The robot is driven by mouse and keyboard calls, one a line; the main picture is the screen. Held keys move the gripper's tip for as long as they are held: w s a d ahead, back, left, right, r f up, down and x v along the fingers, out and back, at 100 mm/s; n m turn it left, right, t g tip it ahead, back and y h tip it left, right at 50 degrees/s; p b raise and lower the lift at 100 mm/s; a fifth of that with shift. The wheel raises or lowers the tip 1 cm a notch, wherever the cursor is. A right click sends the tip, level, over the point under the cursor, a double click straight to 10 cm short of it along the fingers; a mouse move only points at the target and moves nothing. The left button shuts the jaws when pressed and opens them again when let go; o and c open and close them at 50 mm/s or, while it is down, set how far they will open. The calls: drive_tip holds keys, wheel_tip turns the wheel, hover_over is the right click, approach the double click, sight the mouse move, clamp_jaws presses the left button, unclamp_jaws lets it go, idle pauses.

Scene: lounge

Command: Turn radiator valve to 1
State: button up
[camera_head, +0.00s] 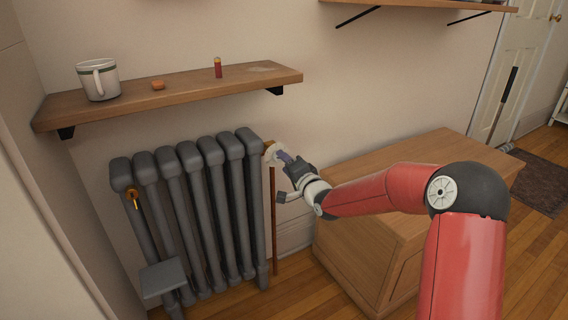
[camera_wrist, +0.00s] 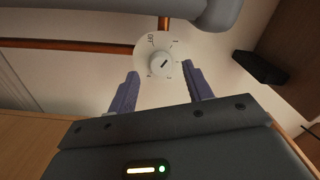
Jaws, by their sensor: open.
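The radiator valve (camera_head: 272,148) is at the upper right end of the dark grey radiator (camera_head: 205,205). In the wrist view its white dial (camera_wrist: 147,47) carries an OFF mark at upper left and small numbers that are too small to read surely. A round white knob (camera_wrist: 160,63) sits at its middle, with a dark pointer mark slanting to the upper right. My gripper (camera_wrist: 161,76) is open, its two purple fingers to the lower left and lower right of the knob, with nothing between them. In the head view my gripper (camera_head: 284,157) is close to the valve and partly covers it.
A wooden cabinet (camera_head: 350,250) stands below my arm. A copper pipe (camera_head: 274,220) drops from the valve.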

drive_tip(key=v, duration=0.6)
drive_tip(key=shift+s, duration=0.15)
drive_tip(key=shift+d, duration=0.1)
drive_tip(key=s+d+r+n+g+h+p, duration=0.1)
drive_tip(key=s+d+r+n+g+h, duration=0.15)
drive_tip(key=s+d+h, duration=0.45)
drive_tip(key=s+d+r+n+g+h, duration=0.25)
drive_tip(key=s+d, duration=0.25)
drive_tip(key=s, duration=0.5)
drive_tip(key=s+d+n+g, duration=0.1)
drive_tip(key=s+d+g, duration=0.1)
drive_tip(key=s, duration=0.9)
drive_tip(key=s+d+n+g+p, duration=0.1)
drive_tip(key=s+d+g, duration=0.1)
drive_tip(key=s, duration=0.8)
drive_tip(key=shift+s+d+r, duration=0.25)
drive_tip(key=shift+s+r, duration=0.05)
drive_tip(key=shift+s, duration=0.05)
drive_tip(key=shift+h, duration=0.25)
